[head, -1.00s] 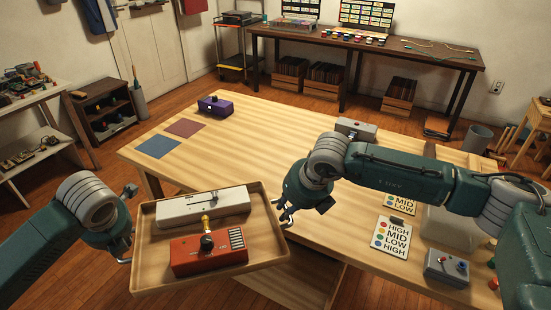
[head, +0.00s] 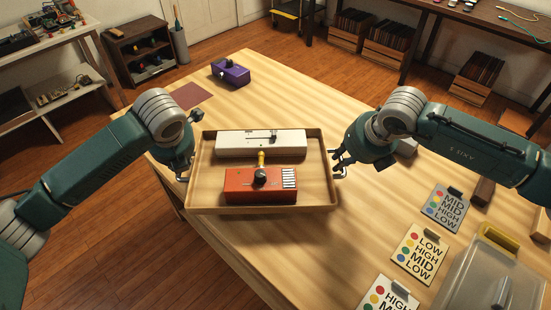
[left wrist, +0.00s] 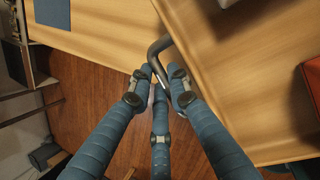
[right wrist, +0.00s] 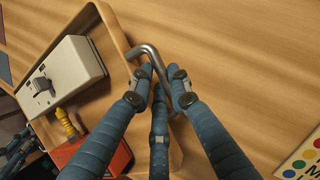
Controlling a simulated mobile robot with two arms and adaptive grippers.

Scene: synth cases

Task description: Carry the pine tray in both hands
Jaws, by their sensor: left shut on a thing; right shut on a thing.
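The pine tray (head: 265,210) is in the middle of the head view, roughly level, over the table's near-left part. I cannot tell any gap beneath it. It carries a white box (head: 240,146) with a slider and a red box (head: 240,186) with a black knob and yellow plug. My left gripper (head: 184,174) is shut on the tray's left metal handle (left wrist: 158,47). My right gripper (head: 341,166) is shut on the right handle (right wrist: 148,52). The tray's right rim shows in the right wrist view (right wrist: 113,30).
The wooden table (head: 310,90) extends beyond the tray. A purple box (head: 231,73) and a dark red mat (head: 190,96) lie at its far left. Label cards (head: 420,250) and a clear bin (head: 475,280) occupy the right side. Floor shows below my left gripper.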

